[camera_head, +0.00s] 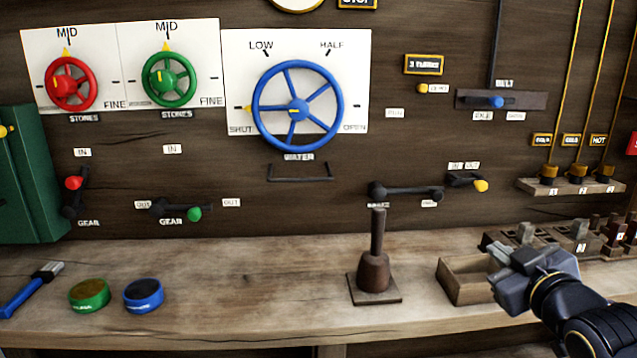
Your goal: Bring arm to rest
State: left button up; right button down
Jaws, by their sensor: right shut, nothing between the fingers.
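My right arm comes in from the lower right. Its gripper (497,262) is shut with nothing in it. It appears in front of the right part of an open wooden box (462,287) on the bench; I cannot tell whether they touch. My left arm and gripper are not in view.
The wooden bench (270,290) holds a dark post on a square base (374,272), a green disc (89,295), a blue disc (143,295) and a brush (30,290). Wheels, including a blue one (297,108), and levers stick out from the wall. The bench's middle is clear.

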jog(key=s+a+f+m+g+y, duration=0.1)
jog(key=s+a+f+m+g, duration=0.25)
jog(key=s+f, duration=0.4)
jog(key=s+a+f+m+g+y+p, duration=0.1)
jog(key=s+a+f+m+g, duration=0.2)
jog(key=s+f, duration=0.45)
jog(key=s+a+f+m+g+y, duration=0.1)
jog(key=s+a+f+g, duration=0.3)
jog(key=s, duration=0.6)
notch_tip(320, 180, up, 17)
jog(key=d+p, duration=0.1)
jog(key=p, duration=1.7)
jog(key=shift+w+d, duration=0.2)
jog(key=shift+w, duration=0.05)
jog(key=shift+f+g, duration=0.1)
jog(key=shift+g, duration=0.15)
